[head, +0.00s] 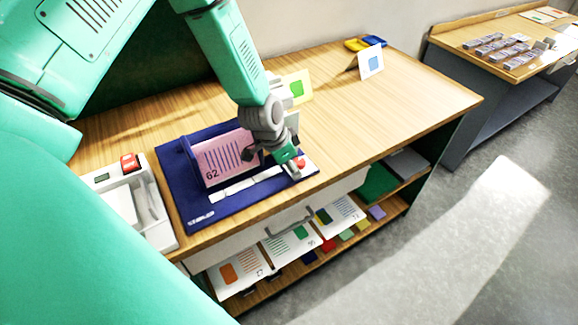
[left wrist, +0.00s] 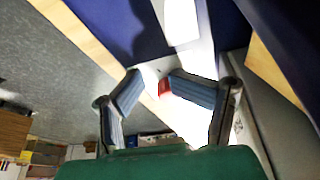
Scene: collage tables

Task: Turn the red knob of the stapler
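The stapler has a dark blue base (head: 183,205) on the wooden table, with small white lettering at its front corner. A pink card (head: 222,160) marked 62 stands on it, behind a white bar (head: 245,186). The red knob (head: 300,162) is at the right end of the bar; in the left wrist view the knob (left wrist: 164,87) is close to the tip of the right-hand finger. My left gripper (head: 291,168) is low at the knob, pointing down. In the left wrist view its two fingers (left wrist: 154,78) are apart, with nothing clearly gripped. My right gripper is not in view.
A white device (head: 148,207) with a red button (head: 130,163) stands left of the stapler. Small cards (head: 370,62) stand behind. A drawer handle (head: 292,224) juts below the front edge. The table's right part is clear. Another table (head: 470,36) is at the far right.

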